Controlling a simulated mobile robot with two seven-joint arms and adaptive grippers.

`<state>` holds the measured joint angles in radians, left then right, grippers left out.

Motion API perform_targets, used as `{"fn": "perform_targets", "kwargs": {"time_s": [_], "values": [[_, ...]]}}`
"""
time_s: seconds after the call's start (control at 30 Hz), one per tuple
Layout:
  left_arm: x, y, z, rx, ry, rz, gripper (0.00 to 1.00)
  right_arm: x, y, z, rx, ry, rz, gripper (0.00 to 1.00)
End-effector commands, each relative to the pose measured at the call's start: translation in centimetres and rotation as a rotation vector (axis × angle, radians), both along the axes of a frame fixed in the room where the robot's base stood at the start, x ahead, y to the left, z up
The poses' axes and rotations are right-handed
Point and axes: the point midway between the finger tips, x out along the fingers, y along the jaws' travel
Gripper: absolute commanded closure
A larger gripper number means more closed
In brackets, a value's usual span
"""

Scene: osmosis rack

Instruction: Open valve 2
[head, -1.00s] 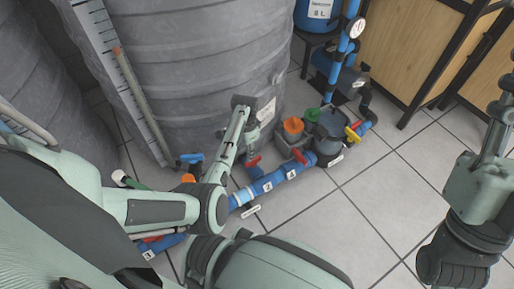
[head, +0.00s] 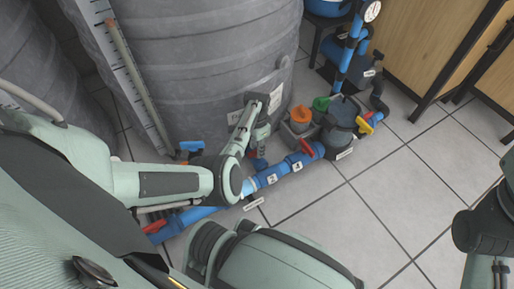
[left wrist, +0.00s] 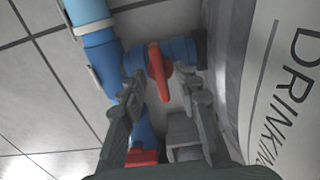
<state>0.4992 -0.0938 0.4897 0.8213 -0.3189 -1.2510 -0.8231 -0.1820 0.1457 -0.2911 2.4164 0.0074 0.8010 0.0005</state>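In the left wrist view a red valve handle (left wrist: 159,72) sits on a blue valve body (left wrist: 178,52), on a short branch beside the main blue pipe. My left gripper (left wrist: 160,88) is open, with its two fingers on either side of the handle and a gap visible on both sides. In the head view my left gripper (head: 262,122) points down beside the tank, above the blue pipe (head: 240,196), and mostly hides this valve. Number labels (head: 272,179) are on the pipe nearby, too small to read surely. My right gripper is out of view; only part of the right arm shows.
The large grey tank (head: 200,60) stands close behind the left gripper. A pump with orange cap (head: 300,113) and another red handle (head: 307,148) are to its right. A second red handle (head: 156,227) is at lower left. Tiled floor (head: 390,200) is free at right.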

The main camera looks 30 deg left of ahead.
Motion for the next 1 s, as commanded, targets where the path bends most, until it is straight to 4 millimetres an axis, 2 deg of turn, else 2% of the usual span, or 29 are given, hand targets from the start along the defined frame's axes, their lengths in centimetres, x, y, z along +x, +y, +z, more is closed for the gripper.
{"fn": "perform_targets", "kwargs": {"time_s": [0.1, 0.33, 0.77, 1.0], "values": [[0.01, 0.02, 0.05, 0.000, 0.000, 0.000, 0.71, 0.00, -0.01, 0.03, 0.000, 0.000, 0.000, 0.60], [0.00, 0.01, 0.04, 0.000, 0.000, 0.000, 0.99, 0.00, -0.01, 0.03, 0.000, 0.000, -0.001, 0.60], [0.00, 0.04, 0.14, 0.001, 0.000, 0.029, 1.00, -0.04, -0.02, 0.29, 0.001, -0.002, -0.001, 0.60], [-0.02, 0.03, 0.27, 0.001, 0.001, 0.153, 1.00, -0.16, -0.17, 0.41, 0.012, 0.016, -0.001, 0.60]]}}
